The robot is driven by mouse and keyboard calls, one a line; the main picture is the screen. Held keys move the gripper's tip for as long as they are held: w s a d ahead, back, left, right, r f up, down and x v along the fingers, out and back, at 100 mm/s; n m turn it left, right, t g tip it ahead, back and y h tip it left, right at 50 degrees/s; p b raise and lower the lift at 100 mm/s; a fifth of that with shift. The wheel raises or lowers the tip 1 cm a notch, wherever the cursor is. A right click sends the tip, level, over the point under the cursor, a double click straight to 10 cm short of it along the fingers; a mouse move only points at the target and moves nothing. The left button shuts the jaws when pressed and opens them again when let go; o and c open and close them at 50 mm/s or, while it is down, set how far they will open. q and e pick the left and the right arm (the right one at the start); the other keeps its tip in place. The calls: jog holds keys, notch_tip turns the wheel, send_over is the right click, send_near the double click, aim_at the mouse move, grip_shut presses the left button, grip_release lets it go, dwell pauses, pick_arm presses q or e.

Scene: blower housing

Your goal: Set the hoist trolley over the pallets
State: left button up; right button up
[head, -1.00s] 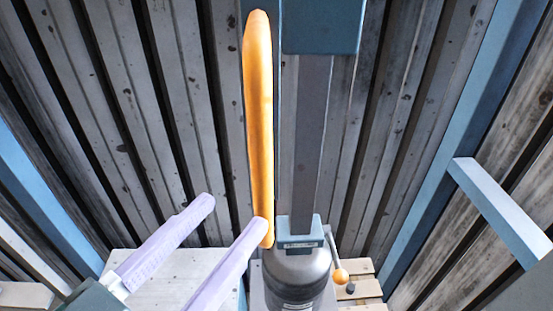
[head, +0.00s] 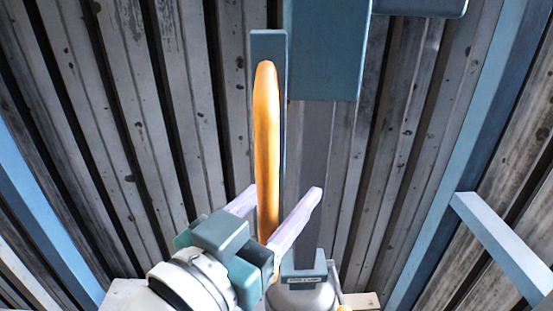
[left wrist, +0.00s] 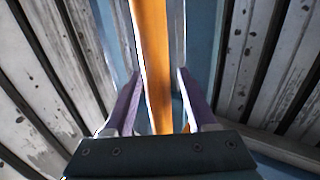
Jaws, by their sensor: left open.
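A long orange bar (head: 266,140) hangs upright in front of a narrow blue post (head: 268,46). My left gripper (head: 285,190) is open, with one pale lilac finger on each side of the bar's lower part in the head view. In the left wrist view the orange bar (left wrist: 153,60) runs between the open fingers (left wrist: 158,75), with a gap visible on both sides. A large blue box (head: 325,50) sits overhead to the right, possibly part of the hoist trolley. No pallets can be made out clearly. My right gripper is not in view.
A dark grey vertical column (head: 312,150) runs below the blue box to a labelled blue block (head: 304,281) on a grey rounded housing (head: 300,297). Ribbed, weathered metal walls surround the space. A blue frame (head: 440,180) with a side bar stands right.

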pick_arm(q)
grip_shut()
dwell(0.3)
dwell(1.1)
